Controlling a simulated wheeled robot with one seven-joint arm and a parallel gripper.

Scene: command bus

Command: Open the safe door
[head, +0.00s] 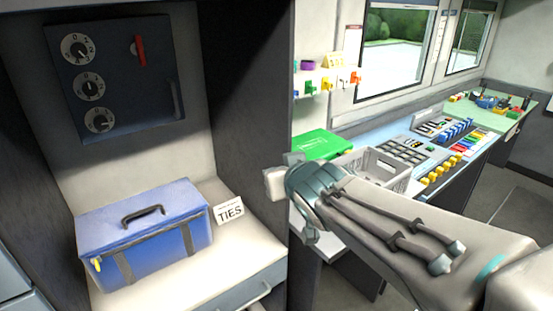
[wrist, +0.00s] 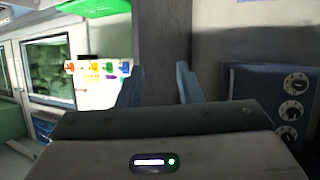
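The dark blue safe (head: 115,85) is set on the back wall of the alcove at upper left in the head view. Its door looks shut. Three round dials (head: 88,86) run down its left side, and a red handle (head: 139,50) stands upright at upper right. In the wrist view, which looks upside down, part of the safe (wrist: 250,110) shows at the right with its dials. My gripper (wrist: 158,84) is open, its two blue-grey fingers apart with nothing between them. It is right of the safe and well away from it; its fingers are unclear in the head view.
A blue bag (head: 150,235) and a "TIES" card (head: 229,209) sit on the pale counter below the safe. A dark partition (head: 240,90) stands between safe and arm. A green box (head: 318,144) and grey crate (head: 372,166) are near my arm. Space before the safe is clear.

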